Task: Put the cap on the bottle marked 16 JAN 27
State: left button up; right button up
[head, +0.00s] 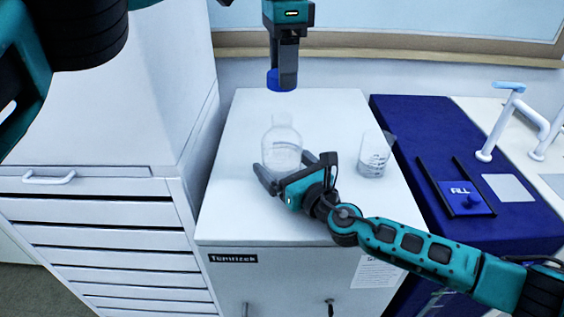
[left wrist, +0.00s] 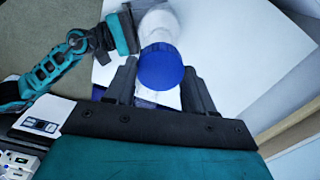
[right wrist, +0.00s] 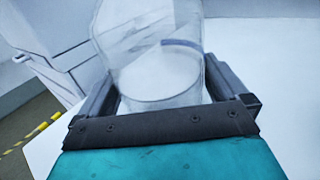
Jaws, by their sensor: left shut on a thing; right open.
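The blue cap (head: 281,79) is held in the tips of my left gripper (head: 287,72), above and slightly behind the bottle. In the left wrist view the cap (left wrist: 160,67) sits between the fingers, with the clear bottle (left wrist: 157,22) partly hidden beyond it. The bottle (head: 281,143) stands upright and uncapped on the white cabinet top; I cannot read its date. My right gripper (head: 286,168) is open low at the bottle, its fingers on either side. In the right wrist view the bottle (right wrist: 155,60) fills the space between those fingers.
A clear beaker (head: 373,156) stands to the right of the bottle on the cabinet top (head: 330,110). Further right is a blue surface (head: 420,125) with a tray-like stand (head: 462,199). A drawer cabinet (head: 100,215) borders the left side.

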jog(key=c, duration=1.1)
pick_arm(q)
send_over(283, 117)
jog(key=shift+f, duration=2.5)
jog(key=shift+f, duration=0.85)
jog(key=shift+f, duration=0.55)
